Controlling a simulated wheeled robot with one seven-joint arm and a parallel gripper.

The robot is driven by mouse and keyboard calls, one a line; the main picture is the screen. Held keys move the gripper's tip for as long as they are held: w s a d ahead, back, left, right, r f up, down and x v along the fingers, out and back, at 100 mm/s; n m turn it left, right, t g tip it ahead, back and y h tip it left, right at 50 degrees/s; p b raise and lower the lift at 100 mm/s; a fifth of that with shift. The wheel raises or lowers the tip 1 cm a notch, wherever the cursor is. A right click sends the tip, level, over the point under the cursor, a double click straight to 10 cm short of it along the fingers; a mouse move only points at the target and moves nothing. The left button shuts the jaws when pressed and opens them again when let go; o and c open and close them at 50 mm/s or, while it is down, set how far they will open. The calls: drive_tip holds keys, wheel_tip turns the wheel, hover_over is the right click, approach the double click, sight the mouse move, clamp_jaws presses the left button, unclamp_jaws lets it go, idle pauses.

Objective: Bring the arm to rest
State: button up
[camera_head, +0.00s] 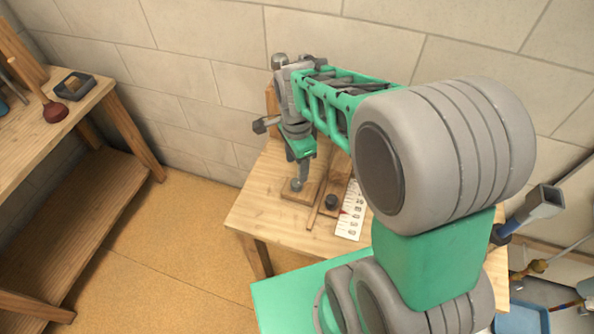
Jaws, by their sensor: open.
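My arm rises from the lower right and reaches over the workbench (250,214) toward the wall. My gripper (301,168) hangs at the far end of the arm, pointing down above the back left part of the bench. It shows small and partly hidden by my own wrist. It is open, and I see nothing held in it. A round dark knob (297,185) on a wooden piece (290,194) is just below it; I cannot tell whether they touch.
A white printed card (351,211) and a dark round knob (331,201) lie on the bench. At left, a wooden shelf table (85,108) bears a plunger (54,111) and a black tray (75,84). A blue bin (525,318) stands lower right. The floor (165,240) between tables is clear.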

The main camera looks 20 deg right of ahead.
idle(0.3)
drive_tip(key=n, duration=0.5)
drive_tip(key=s+n, duration=0.1)
drive_tip(key=n, duration=0.1)
drive_tip(key=s+f+n, duration=0.1)
drive_tip(key=n, duration=0.1)
drive_tip(key=s+f+n, duration=0.1)
drive_tip(key=n, duration=0.1)
drive_tip(key=shift+s+g, duration=0.25)
drive_tip(key=shift+g, duration=0.05)
drive_tip(key=s+r+n+t, duration=0.4)
drive_tip(key=r+n, duration=0.1)
drive_tip(key=r, duration=0.5)
drive_tip(key=shift+d+r+n, duration=0.15)
drive_tip(key=shift+r+n, duration=0.15)
drive_tip(key=shift+r, duration=0.1)
drive_tip(key=shift+c, duration=0.4)
